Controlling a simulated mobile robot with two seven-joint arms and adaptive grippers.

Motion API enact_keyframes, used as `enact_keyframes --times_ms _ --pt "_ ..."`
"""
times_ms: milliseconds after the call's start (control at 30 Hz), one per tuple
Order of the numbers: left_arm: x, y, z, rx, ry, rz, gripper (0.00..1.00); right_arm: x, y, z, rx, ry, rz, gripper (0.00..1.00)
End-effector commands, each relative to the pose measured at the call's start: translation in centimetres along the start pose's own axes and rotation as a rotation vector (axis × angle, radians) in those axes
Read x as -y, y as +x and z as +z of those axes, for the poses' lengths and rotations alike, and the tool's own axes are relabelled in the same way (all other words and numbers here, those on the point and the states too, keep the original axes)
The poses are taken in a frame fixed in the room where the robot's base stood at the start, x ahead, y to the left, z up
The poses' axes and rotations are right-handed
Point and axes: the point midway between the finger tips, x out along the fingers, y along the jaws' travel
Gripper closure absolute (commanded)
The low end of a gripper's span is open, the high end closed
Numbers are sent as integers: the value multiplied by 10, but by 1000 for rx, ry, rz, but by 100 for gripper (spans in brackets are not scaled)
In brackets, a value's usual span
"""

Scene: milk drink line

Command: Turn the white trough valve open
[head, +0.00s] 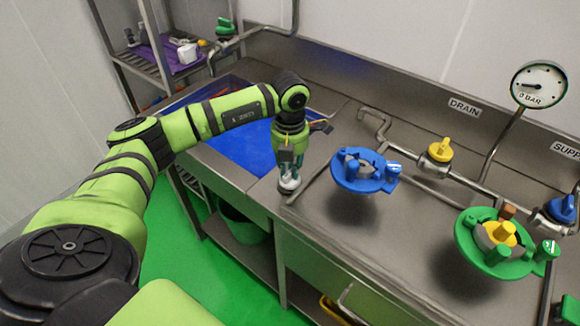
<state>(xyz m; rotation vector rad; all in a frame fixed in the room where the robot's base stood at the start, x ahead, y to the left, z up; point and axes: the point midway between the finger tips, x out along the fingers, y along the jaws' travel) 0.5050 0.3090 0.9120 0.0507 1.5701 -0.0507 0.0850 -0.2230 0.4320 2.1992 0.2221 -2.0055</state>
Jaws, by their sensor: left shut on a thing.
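The white trough valve (289,184) is a small white knob at the front left of the steel counter, beside the blue trough (240,150). My left gripper (289,174) points down over it from above. Its fingers are closed on the white knob and cover much of it, so the knob's turn position cannot be told. A thin steel pipe (312,180) runs on the counter just right of it. My right gripper is not in view.
A blue fitting (352,181) and a green one (478,257) are to the right. Behind are a yellow valve (440,150), a blue valve (562,208) and a gauge (538,85). A shelf (150,68) stands back left; a green bucket (243,227) is below.

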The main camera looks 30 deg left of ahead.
Motion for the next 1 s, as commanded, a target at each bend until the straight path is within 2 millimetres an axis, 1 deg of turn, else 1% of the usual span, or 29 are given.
enact_keyframes --times_ms 233,267,300,633,733,867,1000 --pt "-1 1 -1 -4 -6 1 100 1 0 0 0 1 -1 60" --pt "-1 1 -1 -4 -6 1 71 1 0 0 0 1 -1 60" --pt "-1 1 -1 -4 -5 1 55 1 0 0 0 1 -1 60" --pt "0 0 0 -1 -3 0 55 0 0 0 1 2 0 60" --pt "0 -6 0 1 -2 0 55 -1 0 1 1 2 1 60" --pt "0 -26 1 4 -2 0 55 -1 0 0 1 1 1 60" --pt "0 -56 1 4 -2 1 55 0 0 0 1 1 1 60"
